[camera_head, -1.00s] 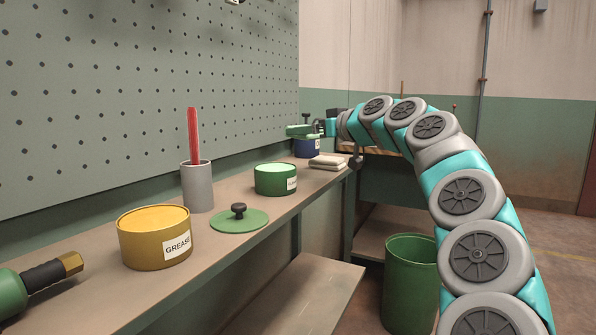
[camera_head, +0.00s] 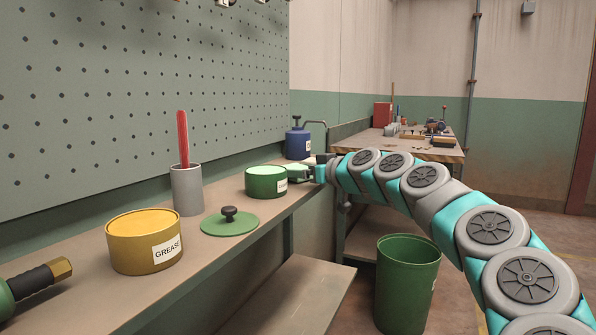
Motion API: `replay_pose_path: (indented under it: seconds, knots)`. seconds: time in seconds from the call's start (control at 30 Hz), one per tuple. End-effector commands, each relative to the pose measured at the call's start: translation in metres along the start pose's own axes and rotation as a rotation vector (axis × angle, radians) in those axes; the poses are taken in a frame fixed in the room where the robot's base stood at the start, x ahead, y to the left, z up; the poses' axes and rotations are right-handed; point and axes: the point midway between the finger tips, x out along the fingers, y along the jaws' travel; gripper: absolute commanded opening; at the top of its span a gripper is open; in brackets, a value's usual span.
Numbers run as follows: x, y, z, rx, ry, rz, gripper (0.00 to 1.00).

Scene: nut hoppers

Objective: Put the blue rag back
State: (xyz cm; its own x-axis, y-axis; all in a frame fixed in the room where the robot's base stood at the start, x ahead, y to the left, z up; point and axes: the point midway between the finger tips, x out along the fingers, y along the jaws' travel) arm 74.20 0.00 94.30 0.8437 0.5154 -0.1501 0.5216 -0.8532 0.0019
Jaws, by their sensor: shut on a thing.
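No blue rag shows in the head view. My gripper (camera_head: 292,173) is low over the far part of the bench shelf (camera_head: 205,250), just behind and right of the green tin (camera_head: 265,182). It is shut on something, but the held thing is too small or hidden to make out. The pale folded cloth seen there earlier does not show; my gripper and arm cover that spot. A blue can with a spout (camera_head: 298,143) stands just behind my gripper.
A yellow grease tin (camera_head: 143,250), a green lid (camera_head: 230,222) and a grey cup (camera_head: 187,192) with a red stick stand nearer on the shelf. A green bin (camera_head: 405,285) is on the floor below my arm. A cluttered workbench (camera_head: 405,145) is farther back.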

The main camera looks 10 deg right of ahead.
Motion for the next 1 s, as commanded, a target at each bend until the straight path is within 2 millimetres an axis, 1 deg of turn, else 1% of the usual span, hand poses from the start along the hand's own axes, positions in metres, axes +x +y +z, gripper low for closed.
replay_pose_path:
  seconds: [0.27, 0.3, 0.4, 0.63, 0.77, 0.87, 1.0]
  knots:
    - [0.001, 0.0, 0.004, 0.0, 0.0, -0.001, 0.3]
    - [0.001, 0.0, 0.003, 0.0, 0.0, -0.001, 0.89]
    - [0.0, 0.0, 0.002, 0.001, 0.0, -0.001, 1.0]
    - [0.0, -0.001, 0.002, 0.001, 0.0, -0.001, 1.0]
    - [-0.001, 0.0, -0.004, 0.001, 0.0, -0.001, 1.0]
    - [-0.015, 0.001, 0.0, 0.001, 0.003, 0.0, 1.0]
    - [-0.043, 0.0, 0.0, 0.0, 0.004, 0.0, 1.0]
